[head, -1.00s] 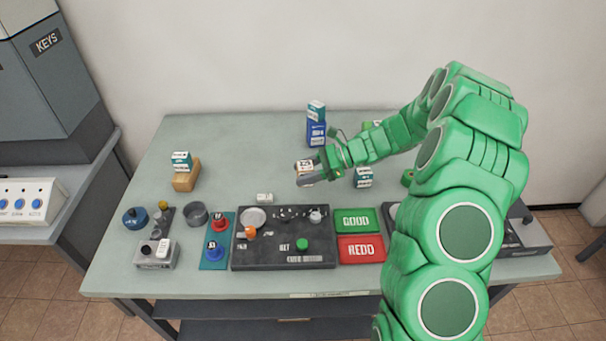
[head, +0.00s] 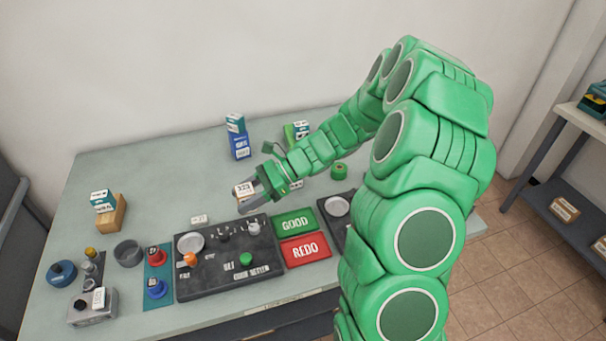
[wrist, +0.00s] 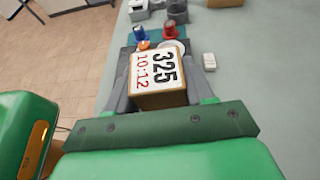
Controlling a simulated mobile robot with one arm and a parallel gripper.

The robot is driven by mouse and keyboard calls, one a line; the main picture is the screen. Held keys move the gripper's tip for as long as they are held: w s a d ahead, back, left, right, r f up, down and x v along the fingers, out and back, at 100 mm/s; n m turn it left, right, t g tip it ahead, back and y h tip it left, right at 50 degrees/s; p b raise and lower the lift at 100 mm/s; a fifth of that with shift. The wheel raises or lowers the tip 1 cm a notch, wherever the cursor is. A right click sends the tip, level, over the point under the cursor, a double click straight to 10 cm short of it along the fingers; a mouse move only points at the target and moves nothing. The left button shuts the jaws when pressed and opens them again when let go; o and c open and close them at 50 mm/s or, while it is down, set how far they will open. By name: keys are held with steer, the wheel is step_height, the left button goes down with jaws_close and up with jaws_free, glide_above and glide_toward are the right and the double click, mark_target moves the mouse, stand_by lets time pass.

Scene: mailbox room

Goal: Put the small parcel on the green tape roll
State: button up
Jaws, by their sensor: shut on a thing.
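The small parcel (head: 243,188) is a small tan box with a white label on top. In the wrist view the parcel (wrist: 157,80) shows "325" in black and "10:12" in red. My gripper (head: 247,195) is shut on it, with one grey finger on each side in the wrist view. It holds the parcel over the table, behind the dark control panel. The green tape roll (head: 339,171) lies on the table to the right of my gripper, close to my arm. Nothing shows on top of it.
A blue box (head: 240,146) with a smaller box on it stands at the back. A dark panel (head: 230,275) with knobs and dishes and the GOOD (head: 294,223) and REDO (head: 305,250) plates lie in front. My arm covers the table's right part. The left back is mostly clear.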

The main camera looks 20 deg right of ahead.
steer(key=w+d+r+m+t+h, duration=0.15)
steer(key=d+m+t, duration=0.35)
steer(key=d, duration=0.9)
steer(key=w+d+r+m+t+h, duration=0.15)
steer(key=d+m+t, duration=0.4)
steer(key=d, duration=0.95)
steer(key=h, duration=0.1)
glide_above(339, 167)
steer(key=s, duration=0.2)
steer(key=shift+n, duration=0.35)
steer(key=f, duration=0.7)
steer(key=shift+w+a+f, duration=0.1)
steer(key=shift+w+a, duration=0.15)
steer(key=shift+w+d+f, duration=0.3)
steer(key=shift+w+f, duration=0.35)
steer(key=shift+f, duration=1.75)
steer(key=o, duration=1.1)
steer(key=shift+f, duration=0.1)
